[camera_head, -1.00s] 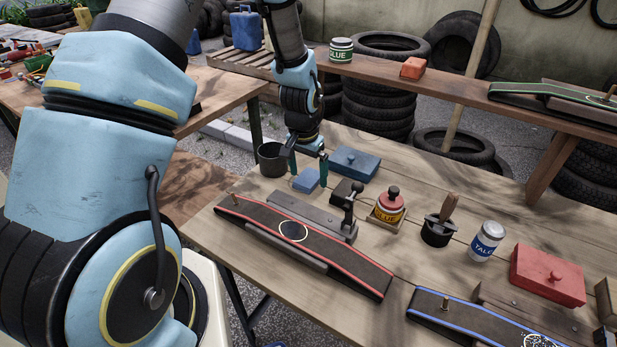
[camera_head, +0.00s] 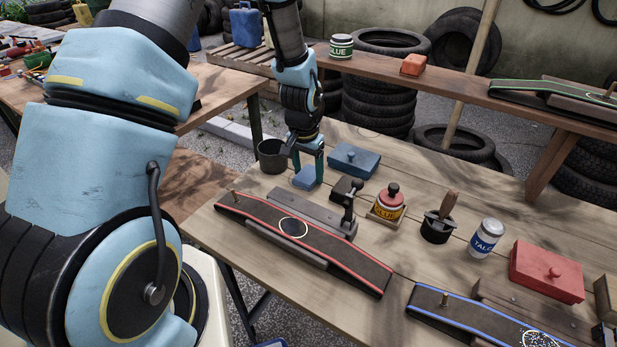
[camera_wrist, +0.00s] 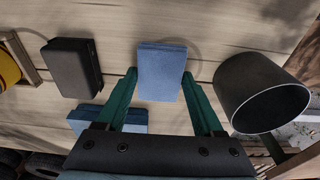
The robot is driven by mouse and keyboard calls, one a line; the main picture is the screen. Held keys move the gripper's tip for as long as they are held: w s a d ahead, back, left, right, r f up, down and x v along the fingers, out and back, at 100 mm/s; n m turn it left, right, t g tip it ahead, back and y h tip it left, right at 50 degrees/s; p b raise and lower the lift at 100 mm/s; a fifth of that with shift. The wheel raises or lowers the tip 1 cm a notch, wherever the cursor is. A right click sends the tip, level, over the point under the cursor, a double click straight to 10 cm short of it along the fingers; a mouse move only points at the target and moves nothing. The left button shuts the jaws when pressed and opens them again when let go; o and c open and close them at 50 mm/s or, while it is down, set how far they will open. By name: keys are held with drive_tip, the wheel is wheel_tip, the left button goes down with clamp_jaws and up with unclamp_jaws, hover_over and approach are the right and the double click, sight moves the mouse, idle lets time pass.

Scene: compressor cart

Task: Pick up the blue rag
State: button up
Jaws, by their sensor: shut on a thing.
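The blue rag (camera_head: 306,177) is a small folded blue block at the far left of the wooden workbench, between a dark cup and a blue lidded box. In the wrist view the rag (camera_wrist: 162,72) lies between the two green fingertips, which touch its left and right sides. My gripper (camera_head: 308,171) reaches down from above and is shut on the rag. It also shows in the wrist view (camera_wrist: 160,76). I cannot tell whether the rag is clear of the bench top.
A dark cup (camera_wrist: 262,92) stands close to the right finger in the wrist view. A blue box (camera_head: 355,160) and a black block (camera_head: 346,188) are near the rag. A red-edged tube strip (camera_head: 330,258) lies in front. A glue pot (camera_head: 388,206) stands further right.

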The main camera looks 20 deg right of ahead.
sight(308, 174)
drive_tip(key=shift+c, duration=0.6)
wheel_tip(308, 174, up, 10)
drive_tip(key=b, duration=0.2)
